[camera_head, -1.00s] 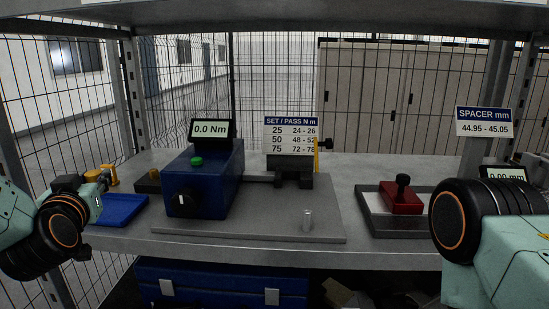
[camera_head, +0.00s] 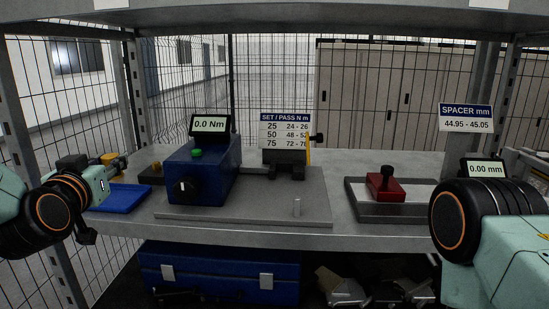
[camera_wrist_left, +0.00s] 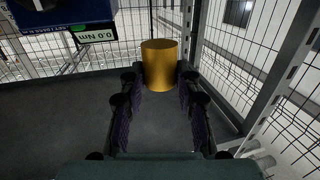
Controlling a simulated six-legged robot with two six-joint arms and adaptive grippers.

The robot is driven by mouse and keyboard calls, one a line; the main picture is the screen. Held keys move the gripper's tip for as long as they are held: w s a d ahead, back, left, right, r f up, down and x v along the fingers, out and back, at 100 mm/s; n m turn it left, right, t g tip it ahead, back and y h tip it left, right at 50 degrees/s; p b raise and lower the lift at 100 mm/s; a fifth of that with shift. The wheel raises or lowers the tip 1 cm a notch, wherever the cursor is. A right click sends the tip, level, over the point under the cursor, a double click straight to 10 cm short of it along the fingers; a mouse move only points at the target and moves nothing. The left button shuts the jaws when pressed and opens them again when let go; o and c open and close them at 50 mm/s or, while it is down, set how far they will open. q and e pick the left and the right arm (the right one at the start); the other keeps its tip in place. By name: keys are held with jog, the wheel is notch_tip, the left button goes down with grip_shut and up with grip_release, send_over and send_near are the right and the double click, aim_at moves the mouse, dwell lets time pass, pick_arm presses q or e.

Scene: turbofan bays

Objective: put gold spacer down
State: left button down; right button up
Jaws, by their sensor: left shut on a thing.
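The gold spacer (camera_wrist_left: 159,58), a plain gold cylinder, stands between the fingertips of my left gripper (camera_wrist_left: 159,78) in the left wrist view. The gripper is shut on it, with a dark finger on each side. In the head view, my left arm comes in at the left edge, and a gold piece (camera_head: 118,163) shows beyond its wrist near the blue tray (camera_head: 121,198). The spacer's underside is hidden, so I cannot tell whether it touches the bench. My right arm shows at the right edge, but its gripper is not in view.
The blue torque tester (camera_head: 205,175) stands on a grey plate (camera_head: 250,212) mid-bench. A grey tray (camera_head: 362,207) with a red block (camera_head: 385,188) is to its right. A 0.00 mm display (camera_head: 484,169) stands behind my right arm. Wire mesh (camera_wrist_left: 245,50) rises close beside the spacer.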

pick_arm(q)
jog(key=s+d+f+m+h, duration=0.2)
jog(key=s+d+f+h, duration=0.1)
jog(key=f, duration=0.4)
jog(key=s+d+f+m+g+h, duration=0.1)
jog(key=s+d+f+m+h, duration=0.2)
jog(key=s+d+f, duration=0.3)
jog(key=s+d+f+m+g+h, duration=0.1)
jog(key=s+d+f+h, duration=0.3)
jog(key=f, duration=0.6)
jog(key=shift+s+d+m+h, duration=0.4)
jog(key=shift+s+d+m, duration=0.25)
jog(key=shift+s, duration=0.6)
jog(key=shift+a, duration=0.1)
jog(key=shift+f, duration=0.15)
jog(key=shift+f, duration=0.3)
